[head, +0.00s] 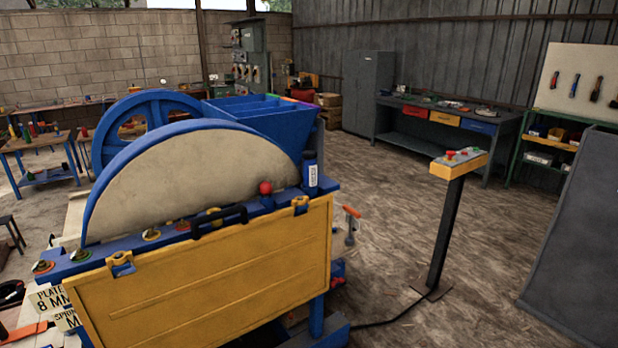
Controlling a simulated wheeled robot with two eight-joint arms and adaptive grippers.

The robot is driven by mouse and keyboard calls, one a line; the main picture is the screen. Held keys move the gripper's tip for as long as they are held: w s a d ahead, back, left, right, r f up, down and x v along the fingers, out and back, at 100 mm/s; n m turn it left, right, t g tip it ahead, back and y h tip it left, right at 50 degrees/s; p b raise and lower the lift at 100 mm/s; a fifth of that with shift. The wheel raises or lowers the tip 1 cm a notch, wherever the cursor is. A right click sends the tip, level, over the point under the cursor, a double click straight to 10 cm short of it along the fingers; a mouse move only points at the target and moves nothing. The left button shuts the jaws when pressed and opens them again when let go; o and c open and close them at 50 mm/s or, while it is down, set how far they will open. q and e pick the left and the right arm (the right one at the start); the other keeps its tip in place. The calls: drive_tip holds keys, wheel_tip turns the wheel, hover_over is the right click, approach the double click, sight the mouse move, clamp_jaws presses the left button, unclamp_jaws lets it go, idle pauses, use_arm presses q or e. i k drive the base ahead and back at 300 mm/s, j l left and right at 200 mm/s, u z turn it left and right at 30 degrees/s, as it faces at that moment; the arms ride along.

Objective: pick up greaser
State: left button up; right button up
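A small upright blue cylinder (310,174) with a dark cap and a pale label stands at the right end of the crusher's blue top edge. It may be the greaser, but its label is too small to read. The jaw crusher (210,270) has a yellow front panel, a large half-round guard and a blue hopper behind. A red ball knob (265,188) is just left of the cylinder. Neither of my grippers can be made out in the head view.
A control stand (459,163) with a yellow box stands to the right, its cable on the floor. A grey panel (580,240) is at the far right. A workbench (450,117) stands at the back.

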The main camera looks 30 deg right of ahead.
sight(309, 156)
drive_tip(key=i+l+z, duration=0.1)
drive_tip(key=l, duration=0.25)
drive_tip(key=i+l+z, duration=0.15)
drive_tip(key=l, duration=0.25)
drive_tip(key=i+l+z, duration=0.1)
drive_tip(key=i+l, duration=0.15)
drive_tip(key=l, duration=0.1)
